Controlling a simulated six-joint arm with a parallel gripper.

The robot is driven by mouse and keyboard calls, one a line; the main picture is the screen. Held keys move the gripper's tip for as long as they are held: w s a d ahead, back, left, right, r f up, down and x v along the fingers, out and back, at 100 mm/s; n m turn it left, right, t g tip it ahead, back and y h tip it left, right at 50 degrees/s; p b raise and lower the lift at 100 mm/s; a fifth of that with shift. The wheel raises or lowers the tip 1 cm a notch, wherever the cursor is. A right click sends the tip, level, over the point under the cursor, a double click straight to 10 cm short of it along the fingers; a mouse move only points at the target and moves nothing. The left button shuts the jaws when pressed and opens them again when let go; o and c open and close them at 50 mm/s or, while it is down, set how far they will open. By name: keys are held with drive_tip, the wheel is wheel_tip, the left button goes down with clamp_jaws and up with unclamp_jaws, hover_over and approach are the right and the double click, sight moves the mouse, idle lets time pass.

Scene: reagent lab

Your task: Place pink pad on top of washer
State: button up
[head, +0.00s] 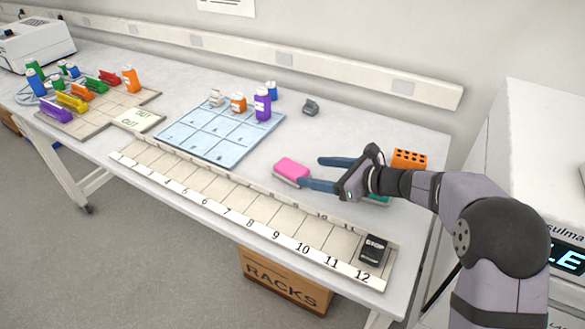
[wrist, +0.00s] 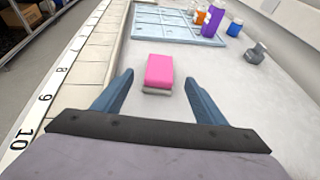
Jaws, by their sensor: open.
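The pink pad (head: 291,168) is a small rounded block with a pale grey underside, lying on the white bench. It also shows in the wrist view (wrist: 160,69), ahead of and between my fingers. My gripper (head: 311,173) is open and empty, low over the bench just right of the pad, its blue fingers pointing toward it. In the wrist view my gripper (wrist: 159,78) has one finger on each side of the pad's near end, with gaps. I cannot tell for sure which thing is the washer; a large white machine (head: 545,155) stands at the right.
A numbered strip rack (head: 225,208) runs along the front edge, with a black block (head: 373,249) at slot 12. A blue gridded mat (head: 207,133) with bottles lies behind left. An orange holed block (head: 409,159) stands beyond my arm. A grey object (head: 310,107) sits at the back.

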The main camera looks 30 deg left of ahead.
sight(293, 168)
drive_tip(key=shift+p+x, duration=1.25)
drive_tip(key=shift+x, duration=2.45)
drive_tip(key=shift+r, duration=0.1)
drive_tip(key=c, duration=1.1)
